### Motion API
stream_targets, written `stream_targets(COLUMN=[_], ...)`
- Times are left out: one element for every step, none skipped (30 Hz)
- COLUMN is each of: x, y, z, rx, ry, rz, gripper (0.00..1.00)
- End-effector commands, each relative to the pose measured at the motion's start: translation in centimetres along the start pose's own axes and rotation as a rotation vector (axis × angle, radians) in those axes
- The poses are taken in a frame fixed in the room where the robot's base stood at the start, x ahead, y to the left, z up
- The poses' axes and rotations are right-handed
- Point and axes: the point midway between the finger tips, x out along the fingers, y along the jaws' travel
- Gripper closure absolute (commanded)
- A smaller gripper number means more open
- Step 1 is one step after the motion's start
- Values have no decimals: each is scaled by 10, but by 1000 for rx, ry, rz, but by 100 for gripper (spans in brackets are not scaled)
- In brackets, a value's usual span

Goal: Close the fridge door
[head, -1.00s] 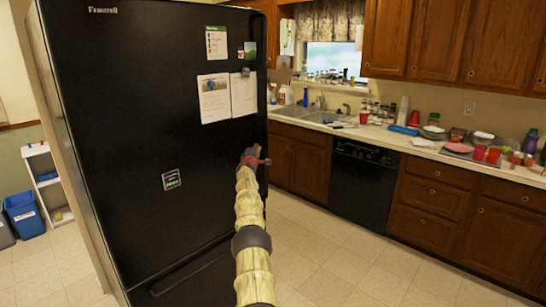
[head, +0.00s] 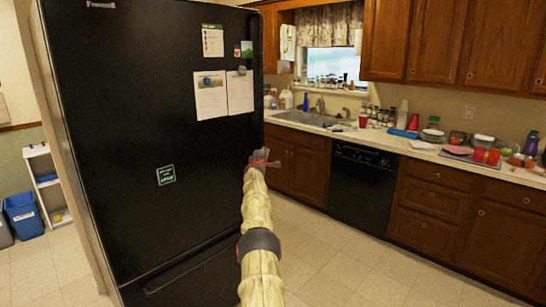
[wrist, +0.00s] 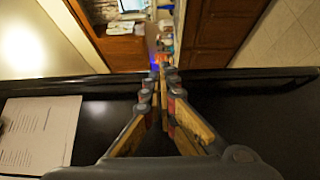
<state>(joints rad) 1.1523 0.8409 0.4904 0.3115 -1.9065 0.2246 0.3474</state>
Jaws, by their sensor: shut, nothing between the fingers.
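The black fridge door (head: 110,140) fills the left of the head view, with papers (head: 222,95) and small magnets on its front. Its lower handle (head: 190,272) is near the bottom. I cannot tell how far the door stands open. My gripper (head: 263,159) is shut and empty at the door's right edge, about mid-height. In the wrist view, the fingertips (wrist: 164,70) meet at the dark edge of the door (wrist: 250,105), with a white sheet to the left. Whether they touch the door is unclear.
A counter (head: 400,140) with a sink (head: 308,117) and clutter runs along the back and right. A black dishwasher (head: 362,185) sits beneath it. A white shelf (head: 48,185) and blue bin (head: 24,215) stand at left. The tiled floor (head: 350,255) between is clear.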

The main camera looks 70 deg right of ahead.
Motion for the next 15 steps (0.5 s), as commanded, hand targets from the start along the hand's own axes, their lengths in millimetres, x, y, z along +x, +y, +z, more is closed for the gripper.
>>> stream_targets(x=[-3, -5, -7, -9, -11, -13, -15, -17, -19, -21, -23, -25, -26, -28, -29], y=[1, 0, 0, 0, 1, 1, 1, 0, 0, 0, 0, 0, 0, 0, 0], z=[4, 6, 9, 12, 15, 18, 20, 23, 26, 28, 30, 33, 35, 37, 39], rx=[-1, -1, -1, 0, 0, 0, -1, -1, -1, -1, 0, 0, 0, 0, 0], ry=[0, 0, -1, -1, -1, -1, -1, -1, -1, -1, -1, -1, -1, -1, -1], rz=[1, 0, 0, 0, 0, 1, 1, -1, 0, 0, 0, -1, 0, 0, -1], gripper=[100, 100, 100, 100, 100, 100, 100, 100, 100, 100, 100, 100, 100, 100, 100])
